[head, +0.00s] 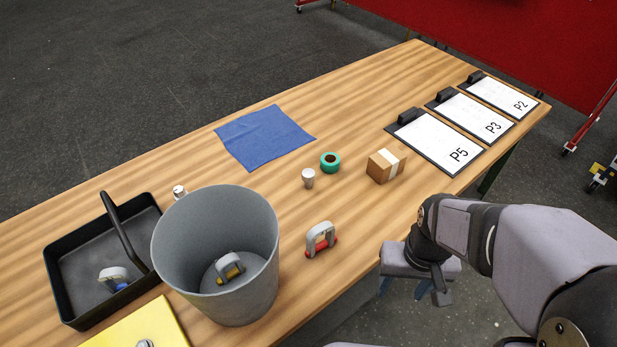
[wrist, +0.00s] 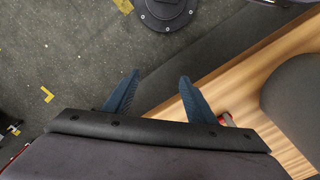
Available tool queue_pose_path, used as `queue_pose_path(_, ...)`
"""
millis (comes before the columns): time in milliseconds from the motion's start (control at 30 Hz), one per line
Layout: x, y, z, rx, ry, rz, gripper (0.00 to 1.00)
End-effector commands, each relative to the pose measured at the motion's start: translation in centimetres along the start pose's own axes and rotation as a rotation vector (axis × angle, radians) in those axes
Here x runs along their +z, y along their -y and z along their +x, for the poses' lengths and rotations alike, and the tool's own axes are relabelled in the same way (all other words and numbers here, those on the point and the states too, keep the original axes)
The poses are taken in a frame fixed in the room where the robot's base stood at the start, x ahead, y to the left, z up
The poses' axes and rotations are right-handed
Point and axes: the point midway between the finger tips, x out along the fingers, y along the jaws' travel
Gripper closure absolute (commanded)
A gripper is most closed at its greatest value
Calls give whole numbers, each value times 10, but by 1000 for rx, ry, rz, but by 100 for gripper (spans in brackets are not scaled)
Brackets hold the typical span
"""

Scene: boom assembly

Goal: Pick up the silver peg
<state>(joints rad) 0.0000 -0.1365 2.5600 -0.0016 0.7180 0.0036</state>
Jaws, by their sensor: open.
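A small silver-grey cylinder (head: 308,178) stands on the table near its middle, beside a green ring; it may be the silver peg. Another grey rounded piece (head: 145,343) sits on the yellow board and is cut off by the bottom edge, so I cannot tell its shape. My gripper (head: 412,290) is off the table's near edge, pointing down, well apart from both. In the wrist view my gripper (wrist: 158,82) has its two blue fingers spread with nothing between them. Neither grey piece shows in the wrist view.
A grey bucket (head: 215,225) holds a yellow-pinned shackle. A red-pinned shackle (head: 320,240) lies near the table edge. A black tray (head: 65,255), blue cloth (head: 262,137), green roll (head: 330,162), cardboard box (head: 380,167) and several clipboards (head: 440,142) also occupy the table (head: 330,110).

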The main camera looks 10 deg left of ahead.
Motion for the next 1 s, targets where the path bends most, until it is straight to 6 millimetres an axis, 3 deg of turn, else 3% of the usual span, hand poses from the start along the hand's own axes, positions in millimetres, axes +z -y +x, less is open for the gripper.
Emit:
queue_pose_path(267,-8,-7,6,52,-9,-111,49)
queue_pose_path(433,-36,-24,16,192,-32,-408,49)
queue_pose_path(600,-91,-34,19,408,-66,-852,49)
queue_pose_path(733,-142,-25,15,593,-90,-1207,49)
queue_pose_path(867,-192,0,7,792,-108,-1553,49)
queue_pose_path(1000,-241,47,-3,1027,-121,-1912,49)
